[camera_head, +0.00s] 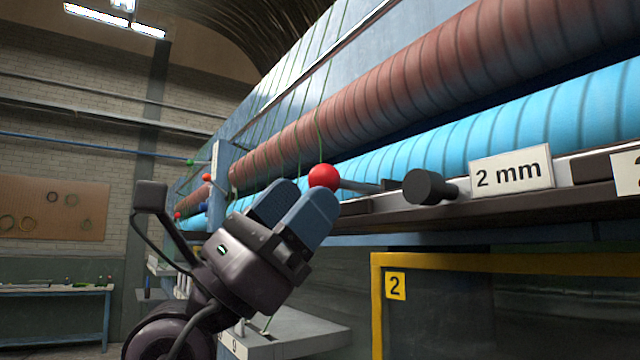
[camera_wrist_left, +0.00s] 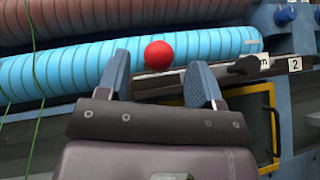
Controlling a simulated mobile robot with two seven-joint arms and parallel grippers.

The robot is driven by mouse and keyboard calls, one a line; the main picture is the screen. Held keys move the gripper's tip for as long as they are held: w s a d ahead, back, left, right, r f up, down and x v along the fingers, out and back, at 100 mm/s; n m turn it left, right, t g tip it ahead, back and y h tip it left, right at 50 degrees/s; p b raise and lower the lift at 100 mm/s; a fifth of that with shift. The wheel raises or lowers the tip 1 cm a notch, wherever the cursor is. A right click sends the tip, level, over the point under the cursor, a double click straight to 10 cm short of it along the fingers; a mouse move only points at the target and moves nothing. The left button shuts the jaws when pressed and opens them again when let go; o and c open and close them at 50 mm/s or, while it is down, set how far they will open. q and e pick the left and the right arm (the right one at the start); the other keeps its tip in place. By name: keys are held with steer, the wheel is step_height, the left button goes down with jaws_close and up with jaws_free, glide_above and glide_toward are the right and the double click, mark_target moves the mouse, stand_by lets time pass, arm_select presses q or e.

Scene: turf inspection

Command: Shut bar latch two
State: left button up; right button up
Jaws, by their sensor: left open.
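A red ball knob (camera_head: 323,177) sits on the end of a thin metal bar (camera_head: 360,186), which runs right to a dark mount on the machine's ledge. I take this for the bar latch, but no number on it is visible. My left gripper (camera_head: 303,190) is open, its two blue fingers pointing up toward the knob, with the nearer fingertip just below it. In the left wrist view, the red knob (camera_wrist_left: 158,54) appears between the open fingertips (camera_wrist_left: 162,72), near their ends. Whether they touch is unclear. My right gripper is out of view.
A black cylindrical knob (camera_head: 430,187) juts from the ledge beside a "2 mm" sign (camera_head: 511,174). Blue (camera_head: 560,120) and reddish (camera_head: 420,85) ribbed rollers run behind. Other coloured knobs stand farther left.

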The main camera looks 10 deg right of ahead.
arm_select(q)
steer(key=b+v, duration=0.1)
steer(key=v, duration=0.5)
stand_by(0.4)
